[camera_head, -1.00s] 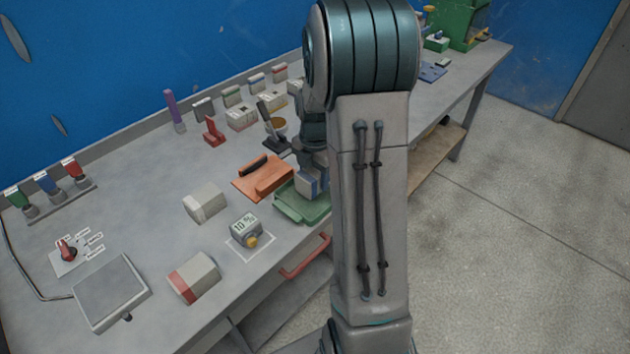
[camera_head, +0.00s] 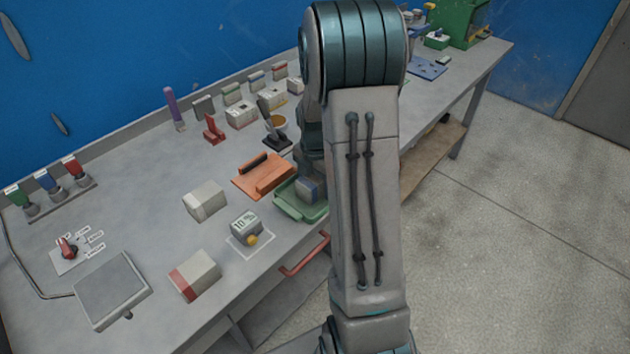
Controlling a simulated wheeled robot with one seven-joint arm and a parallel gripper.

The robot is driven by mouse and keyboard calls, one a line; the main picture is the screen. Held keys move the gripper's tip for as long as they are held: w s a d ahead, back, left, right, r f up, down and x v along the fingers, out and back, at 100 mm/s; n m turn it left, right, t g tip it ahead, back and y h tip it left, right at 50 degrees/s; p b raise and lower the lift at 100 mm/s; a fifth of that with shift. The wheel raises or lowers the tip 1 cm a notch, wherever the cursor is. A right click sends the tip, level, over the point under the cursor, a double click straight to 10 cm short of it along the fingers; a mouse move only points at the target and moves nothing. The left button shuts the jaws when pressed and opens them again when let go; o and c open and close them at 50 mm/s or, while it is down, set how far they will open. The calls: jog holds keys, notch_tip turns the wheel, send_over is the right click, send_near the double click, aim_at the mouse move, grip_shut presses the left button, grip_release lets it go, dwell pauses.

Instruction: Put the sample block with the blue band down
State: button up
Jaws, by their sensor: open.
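The sample block with the blue band (camera_head: 307,189) is in the green tray (camera_head: 288,207) near the front edge of the bench. Its blue face shows and its right part is hidden behind my forearm. My gripper (camera_head: 312,174) is open, right above and around the top of the block, partly hidden by my arm. Whether the fingers still touch the block cannot be made out.
An orange board with a dark handle (camera_head: 264,176) lies left of the tray. A 10 % display device (camera_head: 246,226), a plain white block (camera_head: 204,202) and a red-banded block (camera_head: 195,276) stand further left. A red drawer handle (camera_head: 305,255) juts from the bench front.

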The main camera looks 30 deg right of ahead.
notch_tip(320, 180, up, 11)
jog(key=shift+r, duration=0.15)
jog(key=s+a+r+m+t, duration=0.1)
jog(key=s+a+r+m, duration=0.1)
jog(key=s+a+m, duration=0.5)
jog(key=s+a+r+m+t, duration=0.2)
jog(key=s+a+m, duration=0.5)
jog(key=s+m, duration=0.5)
jog(key=shift+r+m, duration=0.6)
jog(key=shift+m, duration=0.9)
jog(key=shift+s, duration=0.1)
